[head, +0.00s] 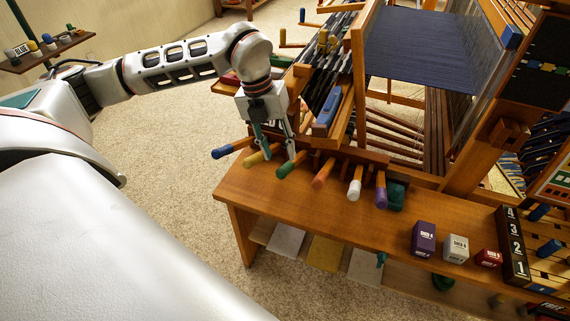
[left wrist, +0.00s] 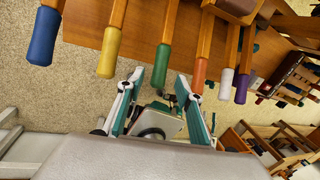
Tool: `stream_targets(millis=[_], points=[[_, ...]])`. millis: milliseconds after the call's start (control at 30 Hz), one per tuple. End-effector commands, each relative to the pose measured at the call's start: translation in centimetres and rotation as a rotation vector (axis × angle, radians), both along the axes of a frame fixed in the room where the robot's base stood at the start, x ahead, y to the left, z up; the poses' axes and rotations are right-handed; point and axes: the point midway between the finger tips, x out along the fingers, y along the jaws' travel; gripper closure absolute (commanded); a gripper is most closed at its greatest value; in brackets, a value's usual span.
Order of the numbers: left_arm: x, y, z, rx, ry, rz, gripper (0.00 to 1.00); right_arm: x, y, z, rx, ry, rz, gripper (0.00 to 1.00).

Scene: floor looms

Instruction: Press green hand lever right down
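The green hand lever (head: 290,168) is one of a row of colour-tipped wooden levers over the front of the loom's bench. Its green grip sticks out toward me, between the yellow lever (head: 260,156) and the orange lever (head: 322,175). My left gripper (head: 278,155) is above the green and yellow levers, fingers pointing down. In the left wrist view the two fingers (left wrist: 159,77) are spread, and the green grip (left wrist: 161,70) appears between their tips. I cannot tell whether a finger touches it. My right gripper is not in view.
A blue lever (head: 231,148) is left of the yellow one; white (head: 354,190) and purple (head: 381,190) levers are to the right. The wooden bench top (head: 300,205) is mostly clear in front. Small boxes, including a purple one (head: 423,239), stand on its right part.

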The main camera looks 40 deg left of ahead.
Motion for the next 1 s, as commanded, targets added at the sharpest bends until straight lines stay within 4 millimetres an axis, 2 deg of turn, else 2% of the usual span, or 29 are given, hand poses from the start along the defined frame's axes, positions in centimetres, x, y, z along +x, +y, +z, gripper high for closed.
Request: stream_targets(millis=[300,433,600,867,1000], points=[[0.3,-1.0,-4.8,-0.002,0.005,-0.001,0.64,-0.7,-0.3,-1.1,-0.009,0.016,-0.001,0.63],[0.4,-1.4,-6.3,-0.001,0.003,-0.003,0.64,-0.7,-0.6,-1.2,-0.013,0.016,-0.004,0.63],[0.5,-1.6,-7.2,-0.002,0.002,-0.002,0.64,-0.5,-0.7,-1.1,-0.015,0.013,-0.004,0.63],[0.6,-1.6,-7.2,-0.001,0.001,-0.002,0.64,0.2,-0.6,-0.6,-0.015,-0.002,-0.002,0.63],[0.6,-1.6,-7.3,-0.001,0.001,-0.002,0.98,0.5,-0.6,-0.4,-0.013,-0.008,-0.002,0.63]])
